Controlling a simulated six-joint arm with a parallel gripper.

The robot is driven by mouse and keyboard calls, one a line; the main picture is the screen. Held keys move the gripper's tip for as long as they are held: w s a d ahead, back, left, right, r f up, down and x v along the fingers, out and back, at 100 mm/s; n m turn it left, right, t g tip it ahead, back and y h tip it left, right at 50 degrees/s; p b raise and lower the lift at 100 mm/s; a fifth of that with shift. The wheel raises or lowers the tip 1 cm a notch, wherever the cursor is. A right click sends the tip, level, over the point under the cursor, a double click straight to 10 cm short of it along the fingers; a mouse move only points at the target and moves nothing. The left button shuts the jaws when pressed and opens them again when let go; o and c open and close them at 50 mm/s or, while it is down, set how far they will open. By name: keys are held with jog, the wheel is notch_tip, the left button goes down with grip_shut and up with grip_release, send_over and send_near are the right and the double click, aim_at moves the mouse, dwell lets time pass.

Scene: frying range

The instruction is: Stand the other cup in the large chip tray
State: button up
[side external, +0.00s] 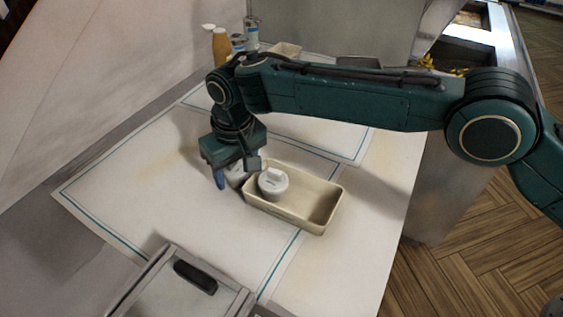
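The cream chip tray (322,222) lies on the white mat in the middle of the side view. A white lidded cup (273,184) stands upright in its left end. My gripper (236,176) points down just left of the tray. Its fingers are apart, one with a blue tip at the left and one close to the tray's back left corner. A white rounded thing (237,173), seemingly another cup, shows between the fingers. It is mostly hidden, and I cannot tell whether the fingers touch it.
A metal lid with a black handle (195,277) is at the front left. The mat (150,195) left of my gripper is clear. My arm crosses above the right side.

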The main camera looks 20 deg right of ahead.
aim_at(238, 169)
jog(key=shift+o, duration=1.1)
jog(key=shift+s+d+r, duration=0.1)
jog(key=shift+s+r, duration=0.1)
jog(key=shift+r, duration=1.75)
jog(key=shift+s+d+r, duration=0.1)
jog(key=shift+s+r, duration=0.1)
jog(key=shift+r, duration=1.7)
